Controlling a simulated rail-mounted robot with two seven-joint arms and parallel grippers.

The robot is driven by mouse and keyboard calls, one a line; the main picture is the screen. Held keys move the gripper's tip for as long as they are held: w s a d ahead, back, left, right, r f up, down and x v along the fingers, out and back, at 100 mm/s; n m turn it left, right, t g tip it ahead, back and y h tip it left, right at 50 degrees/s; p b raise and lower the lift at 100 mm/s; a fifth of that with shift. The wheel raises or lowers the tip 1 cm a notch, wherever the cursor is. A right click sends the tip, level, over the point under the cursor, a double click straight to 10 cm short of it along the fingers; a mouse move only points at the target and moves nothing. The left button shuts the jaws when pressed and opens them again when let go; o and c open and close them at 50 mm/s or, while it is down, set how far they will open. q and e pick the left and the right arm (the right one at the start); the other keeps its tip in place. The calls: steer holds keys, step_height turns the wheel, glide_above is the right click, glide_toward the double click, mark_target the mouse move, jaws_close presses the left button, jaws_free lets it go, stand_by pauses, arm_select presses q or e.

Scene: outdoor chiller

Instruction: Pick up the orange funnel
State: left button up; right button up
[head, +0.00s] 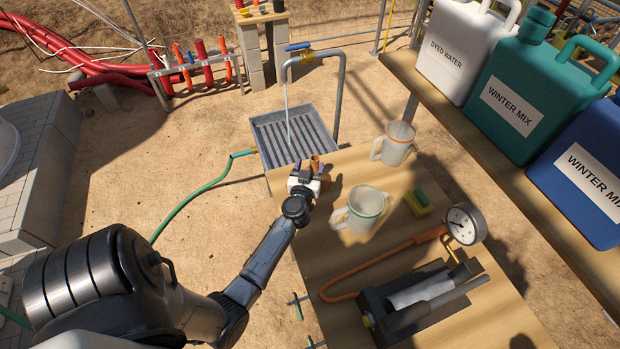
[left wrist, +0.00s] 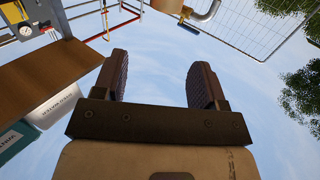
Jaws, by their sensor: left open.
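My left gripper (head: 310,172) is over the back left corner of the wooden table in the head view. In the left wrist view its two dark ribbed fingers (left wrist: 158,80) stand wide apart, with only sky between them. A small orange-brown piece (head: 316,162) shows right at the gripper in the head view. It may be part of the orange funnel, but the gripper hides too much to tell. No whole funnel shows in either view. My right gripper is not in view.
A green-rimmed jug (head: 362,208), an orange-rimmed jug (head: 397,143) and a sponge (head: 419,201) stand to the right of the gripper. A gauge (head: 465,224) with an orange hose is nearer. A drain basin (head: 262,124) under a running tap lies behind. Large canisters (head: 528,95) line the right shelf.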

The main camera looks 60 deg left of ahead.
mark_target(314, 164)
arm_select(q)
step_height(314, 164, down, 5)
steer(key=b, duration=0.4)
steer(key=shift+f, duration=0.15)
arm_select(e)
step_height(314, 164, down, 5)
arm_select(q)
steer(key=shift+w+a+r, duration=0.3)
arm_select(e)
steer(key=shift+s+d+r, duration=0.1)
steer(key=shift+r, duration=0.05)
arm_select(q)
steer(key=shift+w+a, duration=0.25)
steer(key=shift+b+x, duration=0.65)
steer(key=shift+x, duration=2.3)
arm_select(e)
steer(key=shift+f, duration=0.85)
arm_select(q)
steer(key=shift+c, duration=0.3)
steer(key=c, duration=0.7)
jaws_close()
